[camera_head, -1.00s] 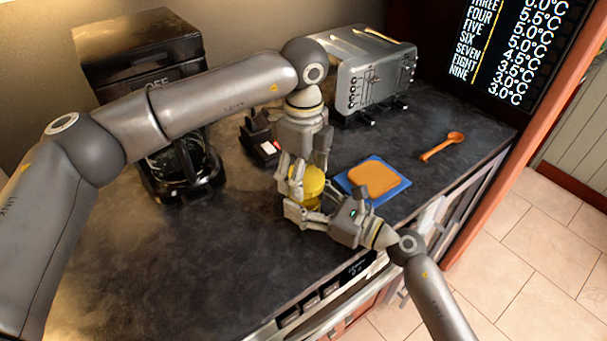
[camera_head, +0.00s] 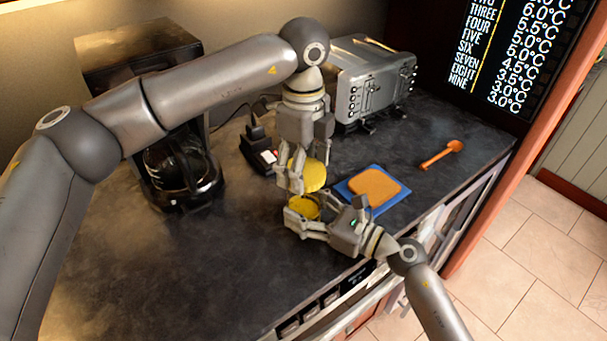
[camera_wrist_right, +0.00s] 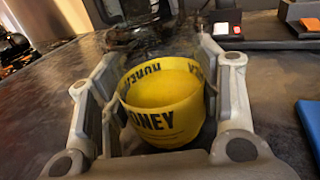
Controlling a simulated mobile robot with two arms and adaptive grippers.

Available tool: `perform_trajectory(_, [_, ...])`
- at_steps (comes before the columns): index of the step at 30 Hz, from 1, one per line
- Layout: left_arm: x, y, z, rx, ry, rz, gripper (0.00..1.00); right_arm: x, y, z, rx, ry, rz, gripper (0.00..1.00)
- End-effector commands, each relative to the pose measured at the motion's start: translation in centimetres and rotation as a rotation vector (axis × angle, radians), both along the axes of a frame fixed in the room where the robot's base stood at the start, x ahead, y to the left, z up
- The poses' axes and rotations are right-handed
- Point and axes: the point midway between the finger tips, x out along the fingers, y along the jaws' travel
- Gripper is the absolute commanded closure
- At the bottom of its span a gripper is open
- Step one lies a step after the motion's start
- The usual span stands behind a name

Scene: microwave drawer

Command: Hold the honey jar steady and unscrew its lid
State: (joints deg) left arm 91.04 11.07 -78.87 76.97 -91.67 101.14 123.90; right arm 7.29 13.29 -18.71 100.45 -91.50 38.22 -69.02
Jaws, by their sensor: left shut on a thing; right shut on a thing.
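The yellow honey jar (camera_head: 304,208) stands on the dark counter with its top open. In the right wrist view the jar (camera_wrist_right: 160,105) shows black "HONEY" lettering and a pale yellow inside. My right gripper (camera_head: 305,215) is shut on the jar, with one finger on each side of it. The yellow round lid (camera_head: 314,175) is off the jar, just above and behind it in the head view. My left gripper (camera_head: 302,178) points down and is shut on the lid. The lid's far side is partly hidden by the fingers.
A blue mat with a tan slice-like piece (camera_head: 376,186) lies right of the jar. An orange spoon (camera_head: 441,154) lies farther right. A toaster (camera_head: 375,82), a coffee maker (camera_head: 180,165) and a small black device (camera_head: 259,150) stand behind. The counter's left front is clear.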

Motion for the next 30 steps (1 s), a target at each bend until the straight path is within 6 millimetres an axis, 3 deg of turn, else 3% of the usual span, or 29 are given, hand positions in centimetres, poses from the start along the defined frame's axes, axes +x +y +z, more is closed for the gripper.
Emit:
perform_trajectory(3, [0.0,0.0,1.0,0.001,0.001,0.0,0.6,0.0,0.0,0.0,-0.001,0.001,0.0,1.0])
perform_trajectory(9, [0.0,0.0,1.1,0.001,0.002,0.0,0.6,0.0,0.0,0.0,-0.001,0.001,0.0,1.0])
perform_trajectory(10, [0.0,0.0,1.1,0.001,0.002,0.0,0.6,0.0,0.0,0.0,-0.001,0.001,0.0,0.38])
perform_trajectory(15, [0.0,0.0,1.1,0.001,0.001,0.0,0.6,0.0,0.0,0.0,-0.001,0.001,0.0,0.16])
perform_trajectory(25, [0.0,0.0,1.0,0.001,0.001,0.0,0.6,0.0,-0.1,0.0,-0.001,0.001,0.0,0.16])
perform_trajectory(30, [0.0,0.0,1.0,0.001,0.001,0.0,0.6,-0.9,-1.4,-0.2,-0.003,0.002,-0.002,0.16])
